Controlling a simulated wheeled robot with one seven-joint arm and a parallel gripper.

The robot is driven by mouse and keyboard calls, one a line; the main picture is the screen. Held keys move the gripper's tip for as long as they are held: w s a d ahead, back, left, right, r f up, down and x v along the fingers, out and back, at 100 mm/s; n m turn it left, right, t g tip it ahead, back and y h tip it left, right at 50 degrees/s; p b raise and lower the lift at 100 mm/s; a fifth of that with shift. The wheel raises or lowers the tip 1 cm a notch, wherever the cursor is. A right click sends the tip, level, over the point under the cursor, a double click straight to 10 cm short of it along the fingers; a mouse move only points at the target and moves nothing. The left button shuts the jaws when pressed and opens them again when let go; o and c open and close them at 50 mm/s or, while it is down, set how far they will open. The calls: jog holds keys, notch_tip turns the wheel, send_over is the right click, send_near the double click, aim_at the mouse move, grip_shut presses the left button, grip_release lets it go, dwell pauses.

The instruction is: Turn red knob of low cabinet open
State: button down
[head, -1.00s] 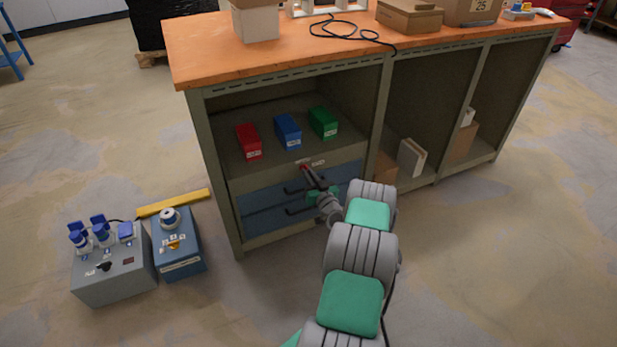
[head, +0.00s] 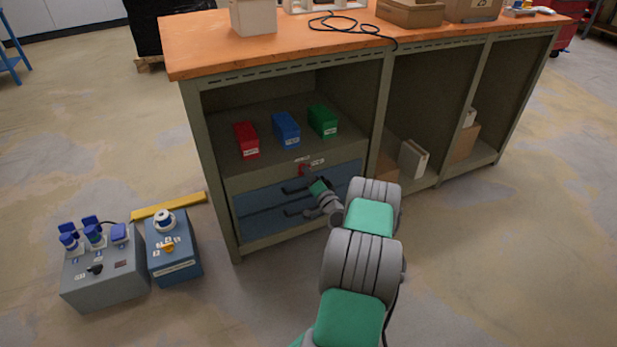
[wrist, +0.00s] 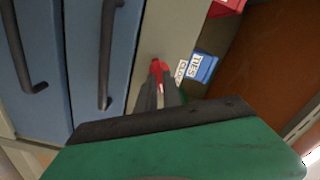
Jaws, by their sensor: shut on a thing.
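The low cabinet (head: 187,150) stands under an orange top, with two blue drawers (head: 270,198) below its open left bay. The fingers hide part of the knob. In the head view my gripper (head: 308,178) reaches to the rail from below right; its fingertips are small there.
Red (head: 246,140), blue (head: 286,130) and green (head: 322,121) boxes stand on the shelf above the knob. Black drawer handles (head: 298,211) project close below my gripper. The floor at right is clear.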

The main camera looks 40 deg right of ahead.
jog(key=m+b, duration=0.1)
jog(key=m, duration=0.4)
jog(key=shift+d+m, duration=0.1)
jog(key=shift+m, duration=0.2)
dwell(0.4)
jog(key=c, duration=1.5)
grip_release()
jog(key=shift+f, duration=0.1)
jog(key=shift+s, duration=0.1)
jog(key=p+v, duration=0.2)
jog(key=v, duration=0.5)
jog(key=shift+s, duration=0.3)
